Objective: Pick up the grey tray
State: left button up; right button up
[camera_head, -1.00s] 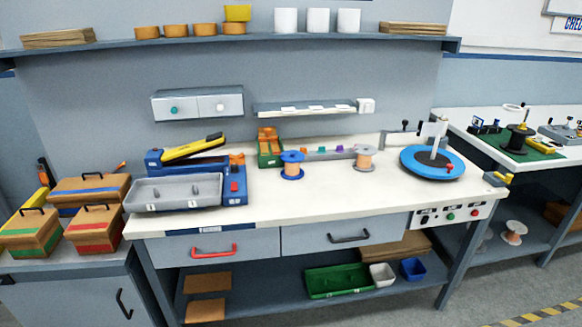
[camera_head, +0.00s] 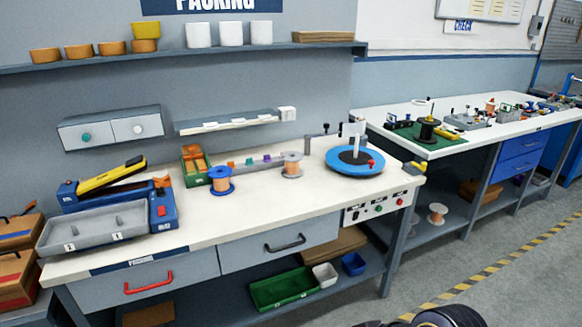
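The grey tray (camera_head: 95,228) lies at the left front of the white-topped packing bench. It is shallow and two-part, with small labels on its front wall. It sits in front of and against a blue device with a yellow arm (camera_head: 110,175). Neither of my grippers can be made out in the head view. A dark rounded shape shows at the bottom edge, right of the middle; I cannot tell what part it is.
A blue-based spool (camera_head: 221,181), another copper spool (camera_head: 292,166) and a blue turntable (camera_head: 354,162) stand on the bench (camera_head: 255,213). Brown boxes (camera_head: 18,265) stand at the left. A second bench (camera_head: 480,135) is at the right. The floor between is clear.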

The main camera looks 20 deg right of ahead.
aim_at(75, 232)
jog(key=i+j, duration=0.2)
jog(key=j, duration=0.15)
jog(key=i+j, duration=0.2)
jog(key=j, duration=0.2)
jog(key=i+j, duration=0.45)
jog(key=j, duration=0.25)
jog(key=i+j+z, duration=0.1)
jog(key=j, duration=0.25)
jog(key=i+j, duration=0.5)
jog(key=j, duration=0.3)
jog(key=i+j, duration=0.2)
jog(key=j, duration=0.15)
